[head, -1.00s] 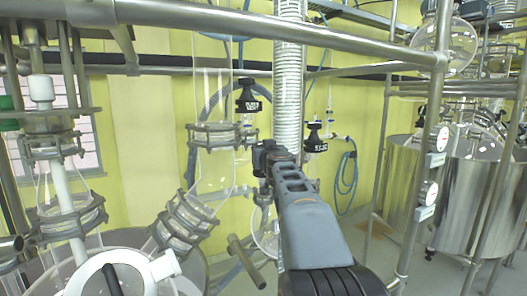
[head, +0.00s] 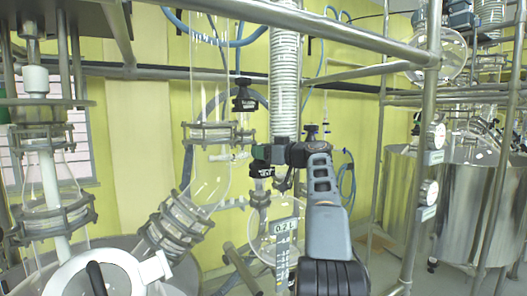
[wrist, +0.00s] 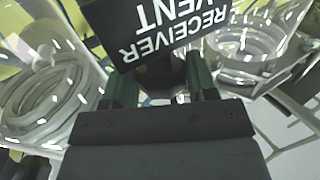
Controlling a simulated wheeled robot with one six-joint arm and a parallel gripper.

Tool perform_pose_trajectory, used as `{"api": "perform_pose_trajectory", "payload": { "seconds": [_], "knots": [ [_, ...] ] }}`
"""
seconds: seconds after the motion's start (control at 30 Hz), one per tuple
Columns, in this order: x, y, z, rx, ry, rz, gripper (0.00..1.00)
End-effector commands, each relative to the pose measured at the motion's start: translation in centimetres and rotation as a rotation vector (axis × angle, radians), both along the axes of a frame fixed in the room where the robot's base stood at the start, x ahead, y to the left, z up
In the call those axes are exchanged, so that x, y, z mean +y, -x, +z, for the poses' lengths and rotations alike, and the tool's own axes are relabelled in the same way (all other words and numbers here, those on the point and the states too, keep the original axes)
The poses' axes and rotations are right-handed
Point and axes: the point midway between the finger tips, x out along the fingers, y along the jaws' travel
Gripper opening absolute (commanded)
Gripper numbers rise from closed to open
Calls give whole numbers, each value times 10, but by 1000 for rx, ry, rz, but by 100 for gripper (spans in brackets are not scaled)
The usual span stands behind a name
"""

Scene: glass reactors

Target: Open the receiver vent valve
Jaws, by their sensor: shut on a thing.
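The receiver vent valve has a black handle with white lettering. In the wrist view its label (wrist: 170,28) reads "RECEIVER VENT" upside down, close in front of the camera. My gripper (wrist: 160,82) has its greenish finger pads on either side of the dark handle part below the label and is shut on it. In the head view, my gripper (head: 270,154) reaches left from the arm to the black handle (head: 261,169). The handle sits above a clear glass vessel and partly behind my gripper. I cannot tell how far the handle is turned.
Another black labelled valve (head: 245,96) hangs up and left, and a further one (head: 312,130) is behind my arm. A white ribbed column (head: 284,85) stands just behind my gripper. Metal rails (head: 330,32) cross above. A glass receiver (head: 275,240) sits below.

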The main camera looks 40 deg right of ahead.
Motion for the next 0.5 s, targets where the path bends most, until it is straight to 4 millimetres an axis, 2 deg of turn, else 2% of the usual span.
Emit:
{"api": "perform_pose_trajectory", "payload": {
  "seconds": [0.5],
  "knots": [
    [0, 1, 3, -9, 1, 38, 29]
  ]
}}
